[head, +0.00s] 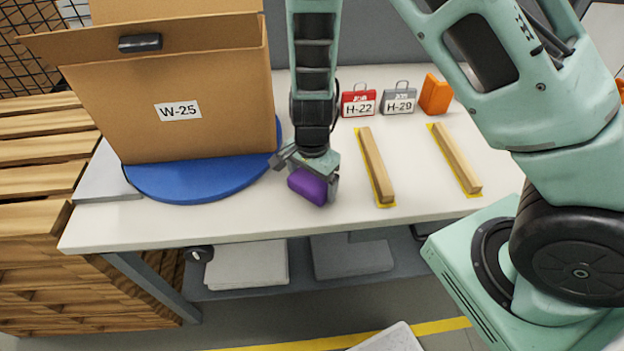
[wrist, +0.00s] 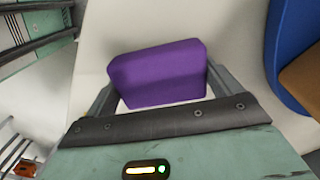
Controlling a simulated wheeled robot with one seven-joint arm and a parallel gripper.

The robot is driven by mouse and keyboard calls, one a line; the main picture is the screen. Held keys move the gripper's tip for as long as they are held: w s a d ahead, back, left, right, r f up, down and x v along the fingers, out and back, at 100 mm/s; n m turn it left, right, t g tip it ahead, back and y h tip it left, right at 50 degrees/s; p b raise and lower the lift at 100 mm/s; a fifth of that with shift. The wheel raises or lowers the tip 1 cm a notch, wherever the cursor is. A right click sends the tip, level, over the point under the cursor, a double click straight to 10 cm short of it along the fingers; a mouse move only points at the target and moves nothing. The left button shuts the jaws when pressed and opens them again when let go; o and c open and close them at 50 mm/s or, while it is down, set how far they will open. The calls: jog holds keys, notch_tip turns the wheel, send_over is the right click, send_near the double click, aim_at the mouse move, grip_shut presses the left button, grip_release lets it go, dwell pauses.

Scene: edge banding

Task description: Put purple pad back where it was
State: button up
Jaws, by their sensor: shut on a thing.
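The purple pad (head: 308,186) is a small block with bevelled edges. My gripper (head: 306,184) is shut on it over the white table, between the blue round mat and the wooden bars. In the wrist view the purple pad (wrist: 160,74) sits between the two fingers of my gripper (wrist: 160,85), with white table surface behind it. I cannot tell whether the pad touches the table.
A cardboard box marked W-25 (head: 200,95) stands on a blue round mat (head: 200,188) at left. Two wooden bars (head: 374,165) (head: 455,158) lie on yellow outlines at right. Red H-22 (head: 358,101), grey H-29 (head: 398,99) and orange (head: 435,95) items stand behind.

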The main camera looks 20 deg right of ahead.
aim_at(312, 180)
jog(key=shift+f, duration=0.15)
jog(key=o, duration=0.7)
notch_tip(312, 180, up, 12)
jog(key=p, duration=0.2)
jog(key=s+a+r+n, duration=0.2)
jog(key=s+r+n, duration=0.2)
jog(key=s+n, duration=0.2)
jog(key=s+a+r+n, duration=0.2)
jog(key=s+r+n, duration=0.2)
jog(key=s+n, duration=0.3)
jog(key=s+a+r+n, duration=0.2)
jog(key=s+r+n, duration=0.2)
jog(key=s+n, duration=0.3)
jog(key=shift+a+r+y, duration=0.1)
jog(key=shift+y, duration=0.2)
